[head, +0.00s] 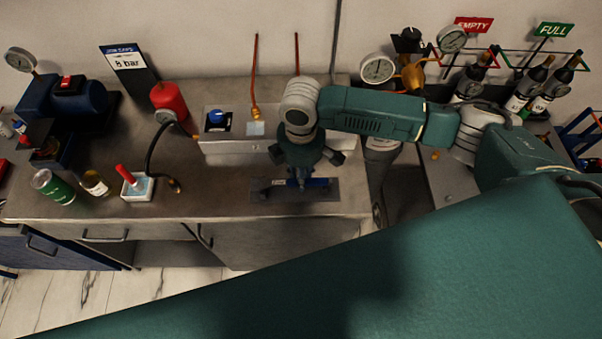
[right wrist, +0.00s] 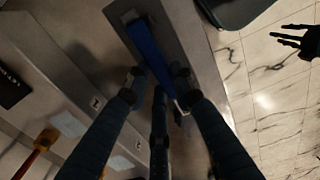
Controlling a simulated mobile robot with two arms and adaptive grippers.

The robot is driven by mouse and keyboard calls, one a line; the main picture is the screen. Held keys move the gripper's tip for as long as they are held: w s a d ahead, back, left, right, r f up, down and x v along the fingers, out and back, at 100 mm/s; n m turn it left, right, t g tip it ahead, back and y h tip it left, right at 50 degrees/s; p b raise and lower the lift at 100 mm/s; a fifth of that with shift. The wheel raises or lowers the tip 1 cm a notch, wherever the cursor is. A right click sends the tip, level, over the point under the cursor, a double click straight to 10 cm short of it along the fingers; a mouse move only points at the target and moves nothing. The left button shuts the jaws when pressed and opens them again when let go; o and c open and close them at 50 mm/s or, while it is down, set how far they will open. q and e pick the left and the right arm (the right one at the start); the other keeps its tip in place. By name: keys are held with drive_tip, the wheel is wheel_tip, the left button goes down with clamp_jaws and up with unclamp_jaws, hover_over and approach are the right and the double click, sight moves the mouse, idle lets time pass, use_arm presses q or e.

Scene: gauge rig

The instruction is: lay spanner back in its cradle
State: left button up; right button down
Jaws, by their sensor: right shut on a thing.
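The spanner shows as a blue bar (right wrist: 150,50) in the right wrist view, with a small blue part (head: 319,182) visible in the head view. My right gripper (head: 300,182) points down at the bench front, its fingers (right wrist: 160,88) shut on the spanner. A dark grey flat cradle (head: 265,196) lies directly under the spanner. Whether the spanner touches it I cannot tell; the gripper hides the middle. A dark, spread-fingered hand, seemingly my left gripper (right wrist: 290,38), shows over the floor in the right wrist view, empty.
Behind the gripper stands a grey metal box (head: 240,147) with a blue knob (head: 215,116). Bottles (head: 472,78) stand at the right.

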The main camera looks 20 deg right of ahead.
drive_tip(key=shift+f, duration=0.5)
drive_tip(key=c, duration=1.4)
unclamp_jaws()
wheel_tip(320, 180, up, 12)
drive_tip(key=shift+f, duration=0.1)
